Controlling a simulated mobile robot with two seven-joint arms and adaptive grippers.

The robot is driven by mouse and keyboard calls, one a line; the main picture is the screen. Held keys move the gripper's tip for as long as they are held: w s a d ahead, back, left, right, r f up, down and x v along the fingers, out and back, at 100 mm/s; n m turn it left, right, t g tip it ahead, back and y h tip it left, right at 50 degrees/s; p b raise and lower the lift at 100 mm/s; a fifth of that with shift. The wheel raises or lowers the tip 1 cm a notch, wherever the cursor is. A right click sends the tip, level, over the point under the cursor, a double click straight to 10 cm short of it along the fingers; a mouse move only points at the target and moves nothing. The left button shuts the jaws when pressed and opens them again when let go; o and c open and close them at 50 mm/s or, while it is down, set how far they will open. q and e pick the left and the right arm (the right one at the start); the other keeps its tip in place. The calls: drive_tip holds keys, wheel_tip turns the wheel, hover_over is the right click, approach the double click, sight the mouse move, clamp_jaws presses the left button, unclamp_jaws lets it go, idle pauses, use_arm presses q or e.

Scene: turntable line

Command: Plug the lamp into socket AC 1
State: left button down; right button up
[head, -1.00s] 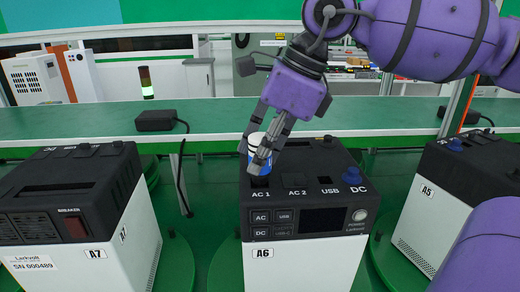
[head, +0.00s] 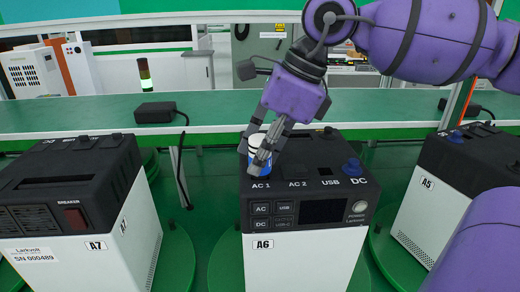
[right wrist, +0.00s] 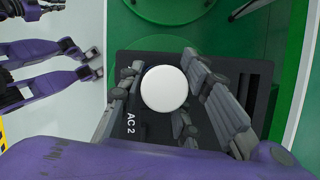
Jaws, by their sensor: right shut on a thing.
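The lamp (head: 258,143) is a small cylinder with a white top and a blue lower part. My right gripper (head: 262,158) is shut on it over the AC 1 corner of the power station A6 (head: 300,262). The lamp looks upright, with its lower end at the black top. The fingers and the lamp hide socket AC 1, so I cannot tell whether it is seated. In the right wrist view the lamp's round white top (right wrist: 165,88) shows between the fingers. Purple arm parts with dark ends, likely my left arm, show at that view's left; its jaw state is unclear.
Socket AC 2 (head: 296,171) is right of the lamp, with a blue plug at DC (head: 352,165) farther right. Stations A7 (head: 75,215) and A5 (head: 425,205) flank A6. A green bench (head: 230,107) behind holds a black adapter (head: 157,112) with a cable.

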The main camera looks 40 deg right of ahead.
drive_tip(key=o, duration=1.3)
drive_tip(key=shift+o, duration=0.2)
drive_tip(key=v, duration=1.2)
drive_tip(key=shift+a+f, duration=0.1)
